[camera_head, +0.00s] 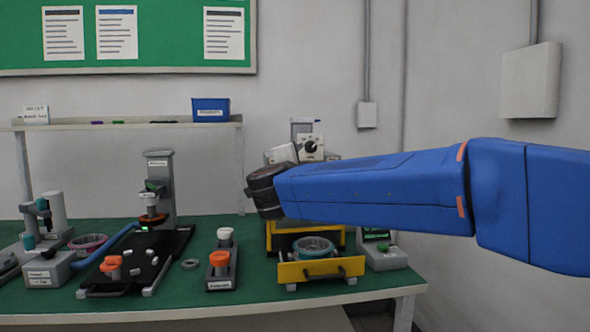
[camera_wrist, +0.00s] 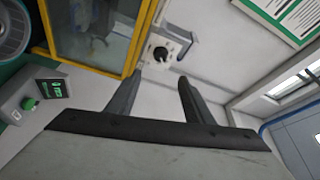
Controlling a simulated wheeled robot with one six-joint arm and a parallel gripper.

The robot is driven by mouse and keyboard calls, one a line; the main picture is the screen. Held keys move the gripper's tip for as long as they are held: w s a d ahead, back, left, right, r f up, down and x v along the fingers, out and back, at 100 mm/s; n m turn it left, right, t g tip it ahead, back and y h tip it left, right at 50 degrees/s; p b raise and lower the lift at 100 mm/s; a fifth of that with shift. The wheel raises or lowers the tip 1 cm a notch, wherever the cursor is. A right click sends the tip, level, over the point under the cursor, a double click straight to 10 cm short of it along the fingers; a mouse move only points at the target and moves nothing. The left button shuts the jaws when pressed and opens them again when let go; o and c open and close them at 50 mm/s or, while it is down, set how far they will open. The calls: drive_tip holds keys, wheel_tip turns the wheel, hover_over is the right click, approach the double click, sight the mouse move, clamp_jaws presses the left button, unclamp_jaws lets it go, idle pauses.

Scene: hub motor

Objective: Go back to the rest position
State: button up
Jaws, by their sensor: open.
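My blue arm reaches in from the right in the head view, with its dark wrist end above the yellow machine on the bench. The fingers are not clear in the head view. In the wrist view, my gripper (camera_wrist: 162,85) shows two dark fingers held apart with nothing between them. A white device with a black knob (camera_wrist: 160,53) lies beyond the fingertips. The same knobbed device (camera_head: 310,147) shows behind my wrist in the head view.
A yellow drawer (camera_head: 320,270) juts out at the bench front, holding a teal-rimmed round part (camera_head: 314,247). A small box with a green button (camera_head: 384,250) stands right of it. Orange-topped fixtures (camera_head: 222,262) and a dark press (camera_head: 160,190) stand left. The bench's right end (camera_head: 410,287) is nearby.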

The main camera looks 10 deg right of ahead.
drive_tip(key=s+d+f+n+g+y, duration=0.2)
drive_tip(key=s+f+n+g+y, duration=0.3)
drive_tip(key=s+f+n+y, duration=1)
drive_tip(key=s+d+f+n+g+h, duration=0.2)
drive_tip(key=s+d+f+g+h, duration=0.2)
drive_tip(key=s+f, duration=0.8)
drive_tip(key=s+d+f+n+g+h, duration=0.2)
drive_tip(key=s+d+f, duration=0.6)
drive_tip(key=s+f, duration=0.4)
drive_tip(key=shift+s+d+g+h, duration=0.15)
drive_tip(key=shift+s+g+h, duration=0.2)
drive_tip(key=shift+g+h, duration=0.6)
